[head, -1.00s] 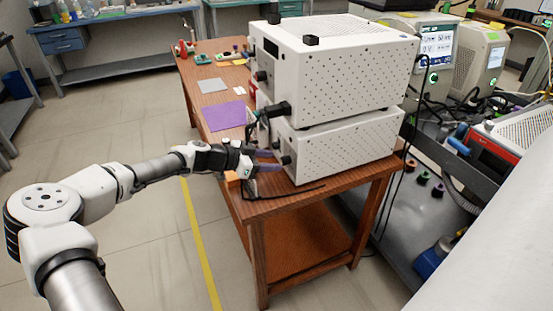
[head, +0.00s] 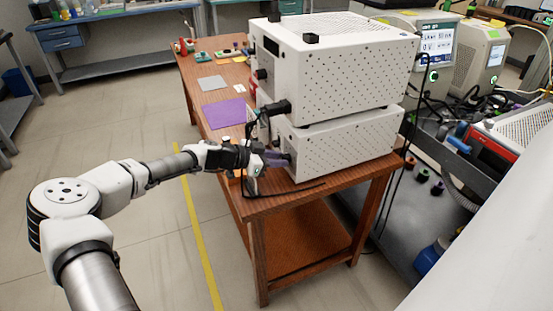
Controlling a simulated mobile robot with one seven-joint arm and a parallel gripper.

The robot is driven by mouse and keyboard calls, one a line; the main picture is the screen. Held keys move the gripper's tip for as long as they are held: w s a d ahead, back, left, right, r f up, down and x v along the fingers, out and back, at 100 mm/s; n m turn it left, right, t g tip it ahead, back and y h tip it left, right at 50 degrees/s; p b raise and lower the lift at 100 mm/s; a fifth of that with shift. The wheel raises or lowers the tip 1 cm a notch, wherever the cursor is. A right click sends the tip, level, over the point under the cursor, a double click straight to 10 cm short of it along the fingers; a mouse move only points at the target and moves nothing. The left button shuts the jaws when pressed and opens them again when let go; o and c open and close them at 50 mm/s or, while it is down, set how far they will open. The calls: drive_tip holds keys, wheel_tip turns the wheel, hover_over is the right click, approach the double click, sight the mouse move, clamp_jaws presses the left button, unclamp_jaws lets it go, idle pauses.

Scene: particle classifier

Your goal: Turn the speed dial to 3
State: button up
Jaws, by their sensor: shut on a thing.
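Two white perforated instrument boxes are stacked on the wooden table, an upper box (head: 345,75) and a lower box (head: 345,147). My gripper (head: 279,158) is at the left-facing front panel of the lower box, with its purple-grey fingers shut on a small dark dial (head: 288,158). The fingers hide most of the dial. The panel is seen edge-on, so the dial's markings and setting cannot be read.
A black plug and cable (head: 277,109) hang from the upper box's front, close above my wrist. A purple sheet (head: 225,114) and a grey sheet (head: 212,83) lie on the wooden table (head: 335,187). The floor at left is open.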

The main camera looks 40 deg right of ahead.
drive_tip(key=shift+s+m+t+p, duration=0.1)
drive_tip(key=shift+m+t+p, duration=0.55)
drive_tip(key=shift+m, duration=0.25)
drive_tip(key=shift+s+m+t+h, duration=0.1)
drive_tip(key=shift+m+t+h, duration=0.4)
drive_tip(key=shift+m+t, duration=0.45)
drive_tip(key=shift+m, duration=0.25)
drive_tip(key=o, duration=1)
drive_tip(key=shift+a, duration=0.1)
drive_tip(key=b+v, duration=0.2)
drive_tip(key=v, duration=1.1)
drive_tip(key=shift+a, duration=0.35)
